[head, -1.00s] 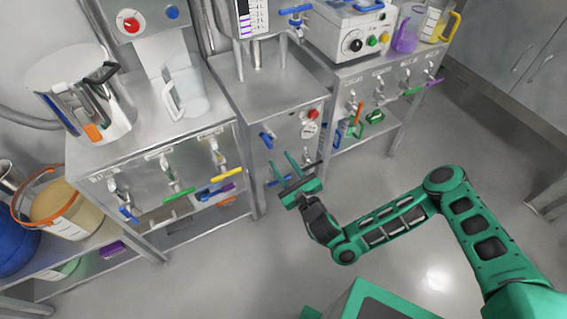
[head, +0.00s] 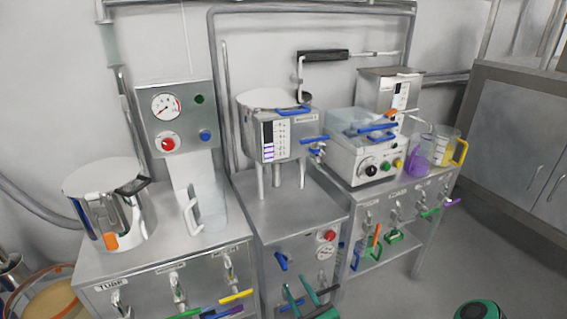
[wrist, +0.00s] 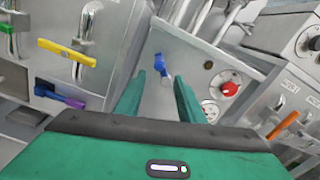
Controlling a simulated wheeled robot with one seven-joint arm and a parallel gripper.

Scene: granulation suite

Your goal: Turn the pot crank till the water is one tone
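The pot (head: 277,125) is a steel vessel on legs in the middle of the head view, with a dark level gauge with white and purple marks on its front. Above its lid a bent metal crank rises to a black grip (head: 323,56) pointing right. The water inside is hidden from this angle. My gripper (head: 308,300) shows at the bottom edge of the head view, low in front of the middle cabinet and well below the crank. In the wrist view my gripper (wrist: 166,90) is open, with nothing between its two green fingers.
A large steel jug (head: 108,205) stands on the left bench. A boxy instrument (head: 362,150) and a yellow-handled pitcher (head: 441,148) stand on the right bench. A blue lever (wrist: 163,63) and red knob (wrist: 230,89) are on the cabinet front.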

